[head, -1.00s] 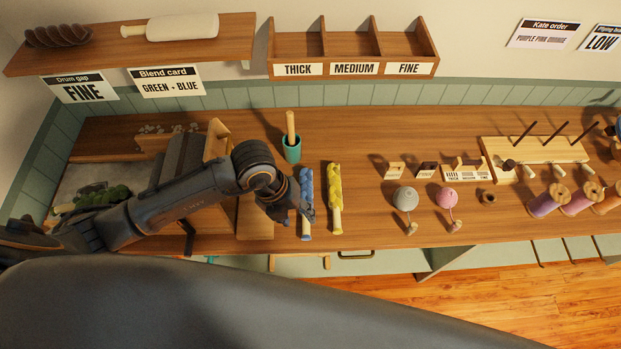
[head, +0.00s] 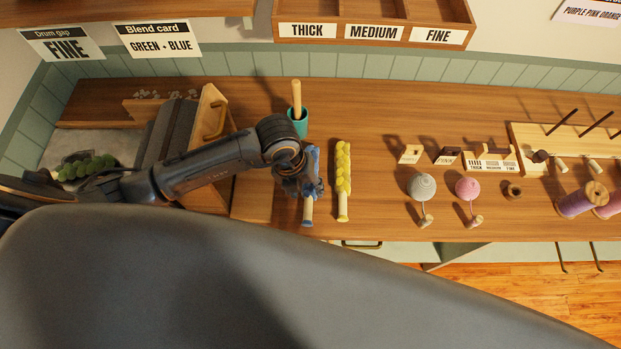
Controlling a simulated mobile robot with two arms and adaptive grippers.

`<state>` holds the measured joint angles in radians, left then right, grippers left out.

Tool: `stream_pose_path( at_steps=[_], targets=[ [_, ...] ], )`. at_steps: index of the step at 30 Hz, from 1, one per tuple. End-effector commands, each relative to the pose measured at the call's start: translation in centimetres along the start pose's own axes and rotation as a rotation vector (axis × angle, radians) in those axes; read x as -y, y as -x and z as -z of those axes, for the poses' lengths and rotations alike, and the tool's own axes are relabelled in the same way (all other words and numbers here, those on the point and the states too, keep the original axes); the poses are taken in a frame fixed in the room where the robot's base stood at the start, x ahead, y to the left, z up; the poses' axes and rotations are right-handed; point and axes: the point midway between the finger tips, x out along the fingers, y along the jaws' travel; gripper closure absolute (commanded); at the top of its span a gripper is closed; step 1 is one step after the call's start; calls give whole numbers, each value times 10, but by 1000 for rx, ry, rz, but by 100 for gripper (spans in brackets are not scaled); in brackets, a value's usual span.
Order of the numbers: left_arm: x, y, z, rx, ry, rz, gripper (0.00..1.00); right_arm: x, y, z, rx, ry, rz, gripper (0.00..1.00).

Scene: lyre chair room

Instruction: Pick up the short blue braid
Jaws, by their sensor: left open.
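The short blue braid (head: 316,165) lies on the wooden bench, wound on a pale stick whose lower end (head: 307,212) points to the bench's front edge. My left gripper (head: 309,192) is over the braid and hides much of it. It is open; whether its fingers touch the braid I cannot tell. My right gripper is not in view.
A yellow braid (head: 343,168) lies close to the right of the blue one. A teal cup (head: 298,124) with a wooden stick stands just behind. A grey ball (head: 422,186) and a pink ball (head: 467,188) sit farther right. Bare bench lies between.

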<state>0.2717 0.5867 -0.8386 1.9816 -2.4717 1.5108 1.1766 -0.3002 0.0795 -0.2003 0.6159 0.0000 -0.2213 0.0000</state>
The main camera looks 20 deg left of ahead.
Motion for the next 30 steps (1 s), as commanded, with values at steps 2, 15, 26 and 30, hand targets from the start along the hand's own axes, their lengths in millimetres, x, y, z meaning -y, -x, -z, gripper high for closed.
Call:
stream_pose_path(
  at_steps=[2,15,26,30],
  targets=[
    [-1,-5,0,0,0,0,53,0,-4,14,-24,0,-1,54],
    [-5,-52,3,0,0,0,53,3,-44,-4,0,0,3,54],
    [-4,-50,3,0,0,0,86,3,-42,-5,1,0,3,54],
    [-5,-50,3,0,0,-1,100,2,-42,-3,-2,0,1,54]
  ],
)
